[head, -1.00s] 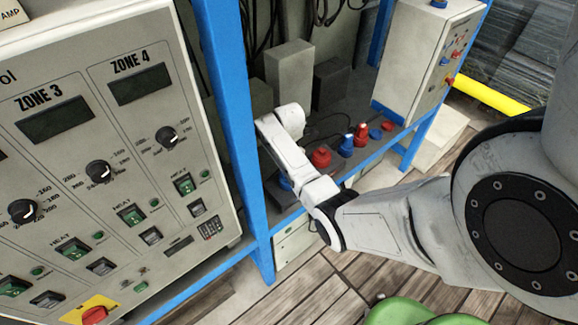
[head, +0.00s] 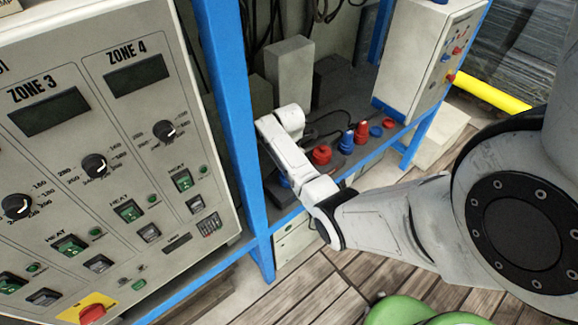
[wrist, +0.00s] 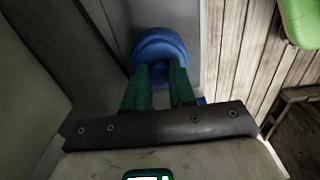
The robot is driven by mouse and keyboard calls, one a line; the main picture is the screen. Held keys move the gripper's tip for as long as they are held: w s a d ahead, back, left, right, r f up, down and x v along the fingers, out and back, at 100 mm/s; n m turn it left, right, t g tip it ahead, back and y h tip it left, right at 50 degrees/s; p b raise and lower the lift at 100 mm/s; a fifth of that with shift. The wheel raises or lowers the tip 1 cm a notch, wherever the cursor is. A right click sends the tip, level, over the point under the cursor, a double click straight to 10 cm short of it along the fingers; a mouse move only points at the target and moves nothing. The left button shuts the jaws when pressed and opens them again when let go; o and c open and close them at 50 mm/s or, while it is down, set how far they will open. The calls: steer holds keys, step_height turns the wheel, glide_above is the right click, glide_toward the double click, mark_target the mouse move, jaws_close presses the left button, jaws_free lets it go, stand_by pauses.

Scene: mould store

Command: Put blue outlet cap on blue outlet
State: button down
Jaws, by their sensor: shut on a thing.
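My gripper (wrist: 161,75) has green fingers, which are shut on a round, dark-blue piece that looks like the blue outlet cap (wrist: 160,45) in the wrist view. In the head view the gripper's fingers are hidden behind my white wrist. A bit of blue (head: 284,182) shows beside the wrist, low on the dark bench. I cannot tell there whether it is the cap or the blue outlet. The outlet is not clearly seen apart from the cap, and I cannot tell whether the two touch.
To the right on the bench (head: 338,160) are a red outlet (head: 321,155), an upright blue connector (head: 346,143), an upright red one (head: 361,132), and flat blue (head: 375,131) and red (head: 388,123) pieces. A blue post (head: 233,120) and control panel (head: 95,160) stand left.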

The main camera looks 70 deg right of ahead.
steer(key=c, duration=0.9)
jaws_free()
steer(key=shift+o, duration=0.6)
steer(key=o, duration=0.3)
steer(key=shift+r, duration=0.1)
step_height(320, 180, up, 7)
steer(key=p, duration=0.7)
steer(key=shift+r+p, duration=0.2)
steer(key=shift+p, duration=0.15)
